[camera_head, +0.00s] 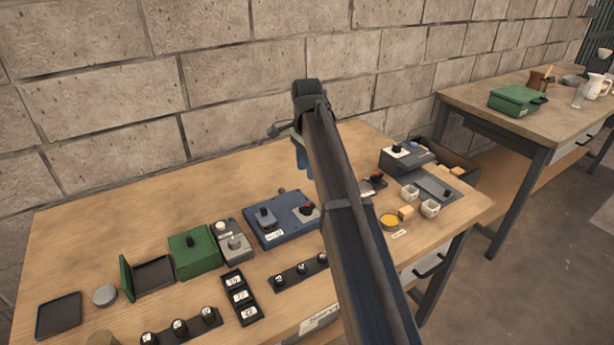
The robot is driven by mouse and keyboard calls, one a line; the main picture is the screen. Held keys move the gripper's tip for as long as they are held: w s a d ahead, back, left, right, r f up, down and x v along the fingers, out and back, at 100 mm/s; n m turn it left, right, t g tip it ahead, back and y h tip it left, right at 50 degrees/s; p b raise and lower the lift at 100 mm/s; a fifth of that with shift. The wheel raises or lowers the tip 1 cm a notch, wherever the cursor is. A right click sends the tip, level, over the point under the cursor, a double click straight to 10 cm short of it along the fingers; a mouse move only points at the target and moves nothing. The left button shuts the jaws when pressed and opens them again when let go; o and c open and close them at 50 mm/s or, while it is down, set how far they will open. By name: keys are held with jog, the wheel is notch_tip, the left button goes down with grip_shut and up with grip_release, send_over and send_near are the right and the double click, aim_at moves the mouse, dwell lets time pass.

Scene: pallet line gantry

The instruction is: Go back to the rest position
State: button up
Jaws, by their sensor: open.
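My arm reaches up from the lower right of the head view and bends over at its top, near the block wall. My gripper (303,165) hangs down behind the arm, partly hidden by it, above the back part of the wooden table (120,210). It is open, and no object shows in it. Its fingertips are small and partly covered by the arm link.
Below my gripper stands a blue control box (272,228). To its left are a grey switch box (232,241), a green box (194,252) and an open-lidded box (152,276).

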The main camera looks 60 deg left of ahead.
jog(key=shift+r, duration=0.35)
jog(key=shift+w, duration=0.1)
dwell(0.3)
